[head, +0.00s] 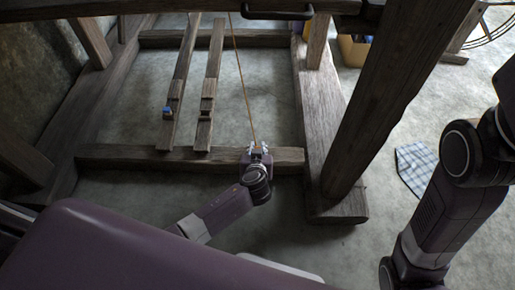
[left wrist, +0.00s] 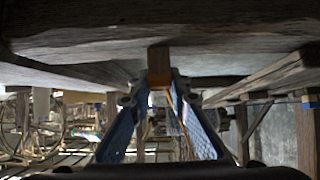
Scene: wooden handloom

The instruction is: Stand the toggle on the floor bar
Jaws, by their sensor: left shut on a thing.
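The floor bar (head: 125,154) is a dark wooden beam lying across the front of the loom's base. My left gripper (head: 258,147) is over the right part of this bar, its fingers pointing away from me. In the left wrist view my left gripper (left wrist: 160,96) is shut on the toggle, a small wooden piece (left wrist: 158,60) with an orange band, between the fingertips. A thin tan cord (head: 240,75) runs from above down to the gripper. The head view is too small to tell whether the toggle touches the bar. My right gripper is out of view.
Two wooden treadles (head: 210,85) lie left of the cord; the left one has a blue piece (head: 167,111). A thick post (head: 395,85) and side beam (head: 320,115) stand right. A checked cloth (head: 415,165) lies on the floor. A box (head: 352,50) is behind.

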